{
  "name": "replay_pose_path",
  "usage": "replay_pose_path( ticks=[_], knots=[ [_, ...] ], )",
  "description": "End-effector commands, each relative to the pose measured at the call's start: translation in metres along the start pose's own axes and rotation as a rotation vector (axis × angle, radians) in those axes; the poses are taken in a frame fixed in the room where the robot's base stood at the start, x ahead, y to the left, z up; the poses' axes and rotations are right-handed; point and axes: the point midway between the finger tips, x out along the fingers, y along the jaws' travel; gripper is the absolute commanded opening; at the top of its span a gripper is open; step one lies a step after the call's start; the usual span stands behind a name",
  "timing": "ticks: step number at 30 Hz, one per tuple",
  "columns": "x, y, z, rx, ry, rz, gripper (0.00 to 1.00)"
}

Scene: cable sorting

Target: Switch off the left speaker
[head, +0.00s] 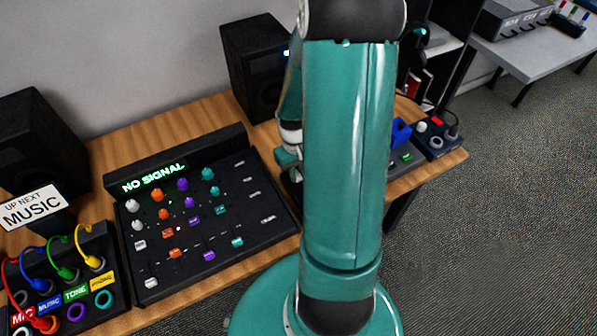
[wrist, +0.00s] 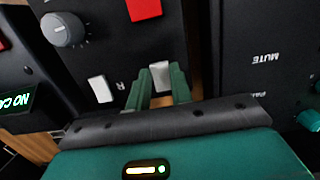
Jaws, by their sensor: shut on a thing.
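The left speaker (head: 32,135) is a black box at the left rear of the wooden table, partly behind a sign. My gripper (wrist: 160,90) is shut on a small white switch (wrist: 160,73) on a dark panel (wrist: 112,55) in the wrist view. The switch top shows between its teal fingers. A second white switch (wrist: 101,89) stands to its left, with a letter that looks like "R" beside it. Any letter by the held switch is hidden. The panel also has a grey knob (wrist: 66,29) and a red square (wrist: 143,9). In the head view my arm hides my fingertips and this panel.
The mixer (head: 205,205) reading "NO SIGNAL" fills the table's middle; its "MUTE" side shows close right in the wrist view. A patch panel with coloured cables (head: 68,280) is at left. The right speaker (head: 256,65) stands behind, with a small blue light.

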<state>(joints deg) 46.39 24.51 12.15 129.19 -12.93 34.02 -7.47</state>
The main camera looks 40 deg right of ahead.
Motion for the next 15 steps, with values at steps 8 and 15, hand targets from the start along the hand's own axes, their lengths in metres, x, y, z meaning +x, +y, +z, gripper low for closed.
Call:
replay_pose_path(
  ticks=[8, 15],
  knots=[
    [-0.0002, -0.0001, -0.0043, 0.000, -0.134, 0.001, 0.00],
    [-0.0005, 0.0001, -0.0036, 0.001, -0.141, 0.000, 0.00]
  ],
)
